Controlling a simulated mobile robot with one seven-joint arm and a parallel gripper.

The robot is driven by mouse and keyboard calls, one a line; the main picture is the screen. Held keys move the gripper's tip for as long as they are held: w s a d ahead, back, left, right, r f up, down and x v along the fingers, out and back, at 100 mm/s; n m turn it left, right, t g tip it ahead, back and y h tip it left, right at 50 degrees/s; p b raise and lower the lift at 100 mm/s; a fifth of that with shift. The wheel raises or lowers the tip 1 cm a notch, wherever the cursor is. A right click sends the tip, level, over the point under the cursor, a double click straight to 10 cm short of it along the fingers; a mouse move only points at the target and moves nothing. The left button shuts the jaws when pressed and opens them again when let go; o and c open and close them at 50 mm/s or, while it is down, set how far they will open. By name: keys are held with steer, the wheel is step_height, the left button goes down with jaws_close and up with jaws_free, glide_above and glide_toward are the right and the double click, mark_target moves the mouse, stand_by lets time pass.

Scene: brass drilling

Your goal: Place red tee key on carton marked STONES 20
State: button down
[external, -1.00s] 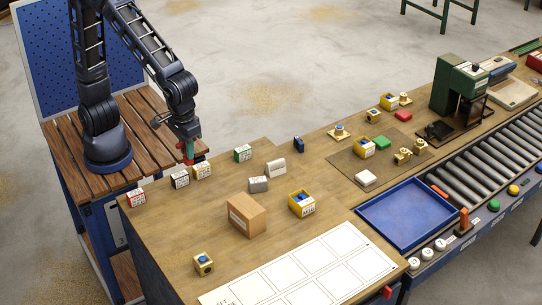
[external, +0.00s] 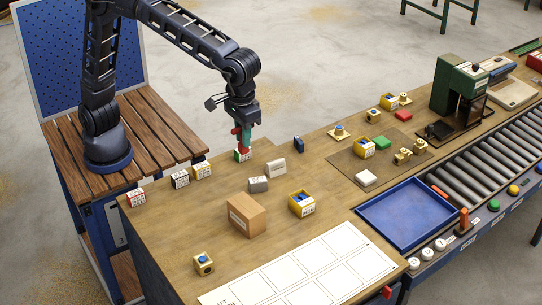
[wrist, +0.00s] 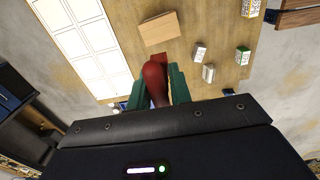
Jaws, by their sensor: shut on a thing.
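My gripper (external: 243,143) has green fingers, shut on the red tee key (external: 237,133). In the wrist view the red key (wrist: 155,82) sits between the fingertips of my gripper (wrist: 157,76). In the external view the gripper overlaps a small white carton with a green top (external: 243,155); the height between them is hard to tell. Other small cartons have a yellow top (external: 202,171), a dark top (external: 180,180) and a red top (external: 136,198). Their print is too small to read, so I cannot tell which is STONES 20.
A yellow bin (external: 302,207) and a blue block (external: 299,144) are to the right. The blue tray (external: 410,213) looks empty.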

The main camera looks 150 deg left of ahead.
step_height(320, 180, down, 20)
steer(key=shift+r, duration=0.2)
stand_by(0.4)
steer(key=shift+f, duration=0.1)
steer(key=c, duration=1.3)
jaws_free()
